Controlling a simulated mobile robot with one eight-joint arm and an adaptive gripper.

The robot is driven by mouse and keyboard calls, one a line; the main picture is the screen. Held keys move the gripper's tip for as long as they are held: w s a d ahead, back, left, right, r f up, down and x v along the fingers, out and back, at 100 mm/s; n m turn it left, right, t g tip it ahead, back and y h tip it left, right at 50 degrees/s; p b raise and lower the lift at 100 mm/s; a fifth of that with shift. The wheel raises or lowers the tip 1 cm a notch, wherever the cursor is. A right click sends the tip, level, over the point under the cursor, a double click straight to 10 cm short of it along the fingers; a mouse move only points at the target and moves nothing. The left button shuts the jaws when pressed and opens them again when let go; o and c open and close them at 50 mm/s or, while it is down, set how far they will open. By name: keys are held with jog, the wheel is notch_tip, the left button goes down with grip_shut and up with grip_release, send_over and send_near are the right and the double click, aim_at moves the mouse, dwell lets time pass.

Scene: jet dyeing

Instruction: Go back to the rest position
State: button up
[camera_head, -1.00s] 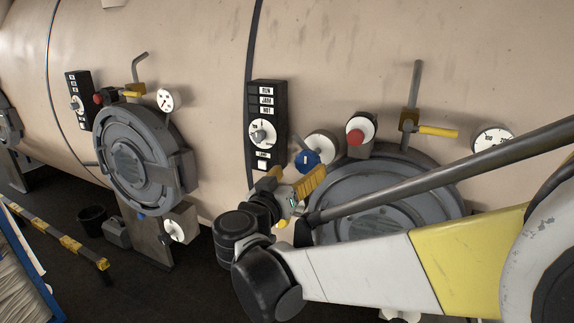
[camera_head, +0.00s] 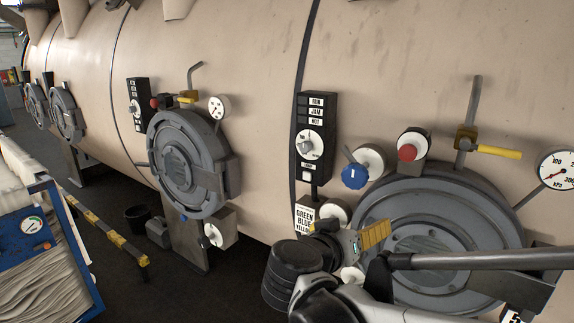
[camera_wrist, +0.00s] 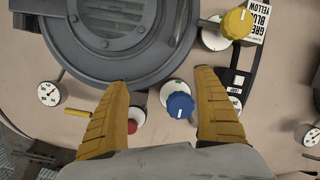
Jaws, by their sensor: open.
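My gripper (camera_head: 376,236) has yellow ridged fingers and shows at the lower centre of the head view, in front of the left edge of the large grey round door (camera_head: 440,215). In the wrist view my gripper (camera_wrist: 165,98) is open, its two fingers wide apart with nothing held. Between and beyond the fingers are a blue knob (camera_wrist: 180,105) and a red button (camera_wrist: 132,126), both apart from the fingers as far as I can tell. The blue knob also shows in the head view (camera_head: 355,176), above my gripper.
A black control panel (camera_head: 316,140) stands left of the blue knob. A valve with a yellow handle (camera_head: 498,152) and a pressure gauge (camera_head: 558,170) are at right. A second round door (camera_head: 185,165) is further left. A cart with a blue frame (camera_head: 38,240) stands at lower left.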

jog(key=s+d+f+n+g+y+b, duration=0.1)
jog(key=s+d+f+g+y+b, duration=0.2)
jog(key=s+d+f, duration=0.45)
jog(key=s+a+f+n+g+y+b, duration=0.1)
jog(key=s+a+f+n+y+b, duration=0.1)
jog(key=s+a+f+y, duration=0.3)
jog(key=s+f+y+b, duration=0.1)
jog(key=s+f, duration=0.3)
jog(key=f, duration=0.2)
jog(key=shift+s+f+b, duration=0.2)
jog(key=shift+s+b, duration=0.15)
jog(key=shift+s, duration=0.05)
jog(key=shift+a, duration=0.1)
